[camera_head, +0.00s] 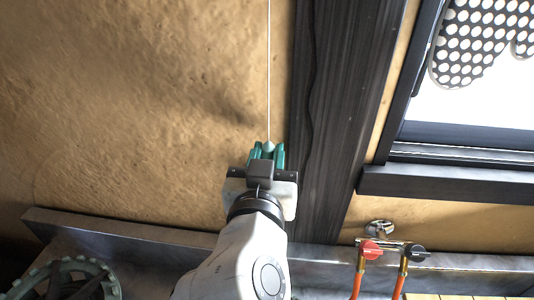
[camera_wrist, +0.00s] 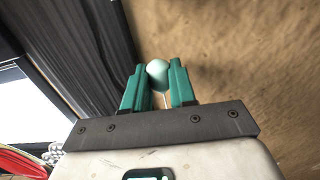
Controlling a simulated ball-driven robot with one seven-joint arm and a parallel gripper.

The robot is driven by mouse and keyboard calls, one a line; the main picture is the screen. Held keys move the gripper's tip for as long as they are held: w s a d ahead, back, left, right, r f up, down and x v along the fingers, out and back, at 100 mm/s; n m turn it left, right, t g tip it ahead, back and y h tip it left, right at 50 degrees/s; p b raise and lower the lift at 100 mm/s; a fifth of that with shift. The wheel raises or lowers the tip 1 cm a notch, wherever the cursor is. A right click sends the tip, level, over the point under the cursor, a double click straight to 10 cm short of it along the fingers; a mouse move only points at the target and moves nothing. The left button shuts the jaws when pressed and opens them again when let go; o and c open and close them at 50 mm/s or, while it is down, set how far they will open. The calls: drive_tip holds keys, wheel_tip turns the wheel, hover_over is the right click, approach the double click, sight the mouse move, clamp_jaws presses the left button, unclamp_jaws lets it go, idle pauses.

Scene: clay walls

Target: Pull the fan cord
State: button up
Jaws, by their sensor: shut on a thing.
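The fan cord (camera_head: 268,70) is a thin white line hanging straight down the clay wall from the top of the head view. The fan itself is not in view.
A dark wooden post (camera_head: 335,110) stands just right of my gripper. A window with a dark sill (camera_head: 450,183) and a polka-dot cloth (camera_head: 480,40) is further right. Red and black taps with orange hoses (camera_head: 387,250) are low on the right. A dark ledge (camera_head: 130,235) runs below.

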drive_tip(key=shift+f, duration=0.25)
drive_tip(key=shift+r, duration=0.55)
drive_tip(key=o, duration=1.7)
drive_tip(key=shift+s, duration=0.1)
